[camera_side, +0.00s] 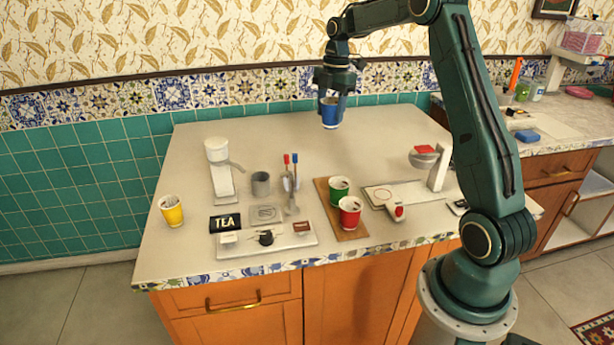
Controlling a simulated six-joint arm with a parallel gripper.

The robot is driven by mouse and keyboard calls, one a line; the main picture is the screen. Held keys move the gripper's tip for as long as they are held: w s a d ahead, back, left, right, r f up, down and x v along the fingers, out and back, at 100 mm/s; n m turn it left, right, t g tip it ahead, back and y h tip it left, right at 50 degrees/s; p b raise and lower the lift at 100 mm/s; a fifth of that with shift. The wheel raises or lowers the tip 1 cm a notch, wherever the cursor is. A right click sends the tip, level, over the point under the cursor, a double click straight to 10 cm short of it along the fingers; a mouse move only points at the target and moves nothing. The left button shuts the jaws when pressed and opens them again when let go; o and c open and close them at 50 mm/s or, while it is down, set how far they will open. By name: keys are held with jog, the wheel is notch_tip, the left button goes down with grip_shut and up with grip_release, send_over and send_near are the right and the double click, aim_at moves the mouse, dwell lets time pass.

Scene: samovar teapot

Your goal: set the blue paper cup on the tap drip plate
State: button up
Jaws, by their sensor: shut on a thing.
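The blue paper cup (331,115) hangs upright below my gripper (331,94), over the back middle of the counter. My gripper is shut on the cup's upper part and hides some of its rim. The cup appears to be above the counter, though the exact height is hard to tell. A white stand with a spout (221,175) is at the left. A small grey square plate (264,213) lies in front of it. I cannot tell for sure whether this is the tap drip plate. The cup is well behind and to the right of it.
A yellow cup (171,211), TEA sign (225,223) and grey mug (261,184) stand left. Spoons (291,186) stand centrally. Green (339,190) and red cups (349,213) stand on a brown board (331,208). A white stand (439,172) is right. The back counter is clear.

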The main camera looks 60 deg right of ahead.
jog(key=w+a+m, duration=0.2)
jog(key=w+a, duration=0.3)
jog(key=a, duration=0.5)
jog(key=m, duration=0.2)
send_over(262, 214)
notch_tip(262, 214, down, 15)
jog(key=shift+s+d+f+t, duration=0.15)
jog(key=shift+d+f+t, duration=0.05)
jog(key=shift+d+t, duration=0.1)
jog(key=shift+f, duration=0.1)
jog(key=shift+f, duration=2.05)
jog(key=shift+f, duration=0.15)
jog(key=o, duration=0.7)
